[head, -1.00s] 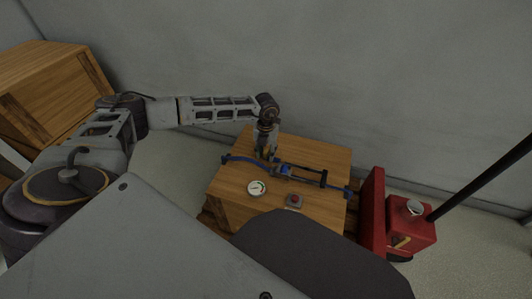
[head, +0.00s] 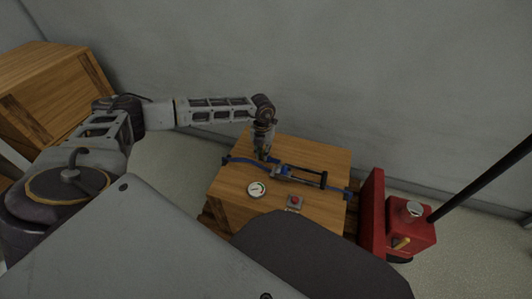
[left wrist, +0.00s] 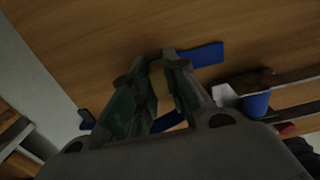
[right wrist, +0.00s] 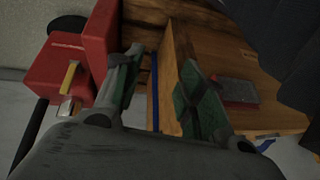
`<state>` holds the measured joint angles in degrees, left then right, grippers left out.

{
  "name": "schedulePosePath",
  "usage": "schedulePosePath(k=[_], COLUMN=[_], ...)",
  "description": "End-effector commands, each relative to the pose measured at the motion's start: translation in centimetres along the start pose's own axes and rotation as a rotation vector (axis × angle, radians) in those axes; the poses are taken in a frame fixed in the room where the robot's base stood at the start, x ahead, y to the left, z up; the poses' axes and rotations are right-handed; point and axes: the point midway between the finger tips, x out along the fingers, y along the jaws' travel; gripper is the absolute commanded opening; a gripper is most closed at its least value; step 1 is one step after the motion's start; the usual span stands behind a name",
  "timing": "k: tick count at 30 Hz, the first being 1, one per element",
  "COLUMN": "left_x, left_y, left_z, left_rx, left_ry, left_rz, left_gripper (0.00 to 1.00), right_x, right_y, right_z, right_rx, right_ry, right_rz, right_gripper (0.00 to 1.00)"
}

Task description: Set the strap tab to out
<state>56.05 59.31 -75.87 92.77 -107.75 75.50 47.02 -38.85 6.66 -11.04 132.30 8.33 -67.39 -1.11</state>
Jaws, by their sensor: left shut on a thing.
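A blue strap (head: 238,159) runs across the top of a wooden crate, through a dark rail with a blue block (head: 281,169). My left gripper (head: 263,156) points down at the strap's left part. In the left wrist view, its fingers (left wrist: 155,65) are closed around a tan-yellow piece (left wrist: 160,90), which looks like the strap tab; the fingers hide much of it. Blue strap (left wrist: 205,55) shows beside the fingertips. My right gripper (right wrist: 160,66) is open and empty, with the crate's edge and a blue strip (right wrist: 155,90) beyond its fingers.
The wooden crate (head: 240,200) also bears a round dial (head: 256,189) and a red button on a grey box (head: 295,202). A red machine (head: 410,234) with a black pole stands at the right. Another crate (head: 45,85) is at the left, and a grey wall is behind.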

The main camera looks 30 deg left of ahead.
Motion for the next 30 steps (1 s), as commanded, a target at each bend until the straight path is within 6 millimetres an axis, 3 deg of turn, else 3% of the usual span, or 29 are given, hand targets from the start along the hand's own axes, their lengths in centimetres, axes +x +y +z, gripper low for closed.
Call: schedulePosePath(k=[3,12,23,24,29,30], left_x=[-0.2,-0.2,-0.1,-0.1,-0.1,-0.1], left_y=[2.3,6.9,7.4,7.4,7.3,7.3], left_z=[0.0,0.0,0.0,0.0,0.0,0.0], left_rx=[-0.007,-0.005,-0.002,-0.002,-0.001,-0.001], left_ry=[0.001,0.0,-0.001,-0.001,-0.001,-0.001], left_rz=[0.005,0.003,0.003,0.003,0.002,0.002], left_gripper=[0.0,0.0,0.0,0.17,0.37,0.38], right_x=[-2.0,-4.5,-4.6,-4.6,-4.6,-4.6], right_y=[-0.1,0.2,0.3,0.3,0.3,0.3], right_z=[-1.4,-1.7,-1.7,-1.7,-1.7,-1.7], right_rx=[-0.013,-0.025,-0.025,-0.025,-0.025,-0.025], right_ry=[-0.008,-0.058,-0.065,-0.065,-0.064,-0.064], right_rz=[0.012,0.041,0.046,0.046,0.046,0.046], right_gripper=[0.4,0.4,0.4,0.4,0.4,0.4])
